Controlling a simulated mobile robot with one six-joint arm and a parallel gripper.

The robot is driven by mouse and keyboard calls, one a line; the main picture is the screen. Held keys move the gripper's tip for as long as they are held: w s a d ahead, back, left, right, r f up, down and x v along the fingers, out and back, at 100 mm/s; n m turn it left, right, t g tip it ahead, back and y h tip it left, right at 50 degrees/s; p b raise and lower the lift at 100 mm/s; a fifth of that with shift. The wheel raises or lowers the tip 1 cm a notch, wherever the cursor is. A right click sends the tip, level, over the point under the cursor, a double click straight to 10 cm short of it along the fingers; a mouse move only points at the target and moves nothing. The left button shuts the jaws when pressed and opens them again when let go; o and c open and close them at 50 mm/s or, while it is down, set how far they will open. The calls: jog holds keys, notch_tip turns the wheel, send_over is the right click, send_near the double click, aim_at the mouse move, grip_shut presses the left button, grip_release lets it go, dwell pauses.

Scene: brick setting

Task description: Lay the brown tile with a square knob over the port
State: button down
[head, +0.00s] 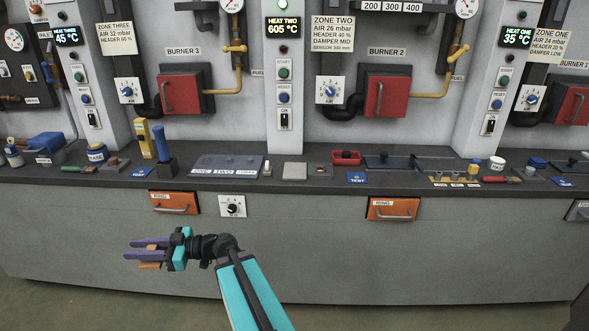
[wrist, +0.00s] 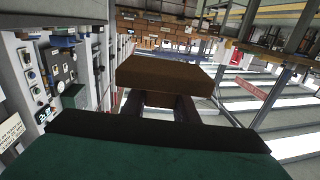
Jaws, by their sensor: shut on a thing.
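My gripper (head: 133,249) is out in front of the bench, below its top, with its purple fingers pointing left. It is shut on the brown tile (head: 150,266), which shows partly beside the fingers. In the wrist view the brown tile (wrist: 165,77) is a flat block across the fingertips; its knob is not clear. A small dark square fitting with a brownish middle (head: 320,170) lies on the bench top and may be the port. Another dark, brownish block (head: 114,166) lies farther left; I cannot tell for sure which is the port.
The dark bench top (head: 270,184) holds a grey labelled plate (head: 227,165), a pale square plate (head: 295,171), a red tray (head: 346,157) and a blue upright tool (head: 163,146). Orange drawers (head: 174,203) are in the bench front. Free space surrounds my gripper.

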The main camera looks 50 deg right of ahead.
jog(key=s+d+r+m+t+h+p, duration=0.1)
jog(key=d+r+m+t+h, duration=0.3)
jog(key=d, duration=0.8)
jog(key=s+d+m+g+h, duration=0.1)
jog(key=d+m+h, duration=0.35)
jog(key=d, duration=0.75)
jog(key=d+r+m+t+h+p, duration=0.15)
jog(key=d+h, duration=0.45)
jog(key=d, duration=0.6)
jog(key=s+d+r+m+g+h, duration=0.1)
jog(key=s+d+m+g+h, duration=0.1)
jog(key=s+d, duration=0.6)
jog(key=s+d+r+m+g+h+p, duration=0.1)
jog(key=s+d+m+g+h, duration=0.2)
jog(key=s+d+h, duration=0.3)
jog(key=s+d+r+m+g+h, duration=0.2)
jog(key=s+d+m+h, duration=0.2)
jog(key=s+d, duration=0.6)
jog(key=d, duration=0.5)
jog(key=shift+s+d+m, duration=0.3)
jog(key=shift+s, duration=0.1)
jog(key=shift+h, duration=0.25)
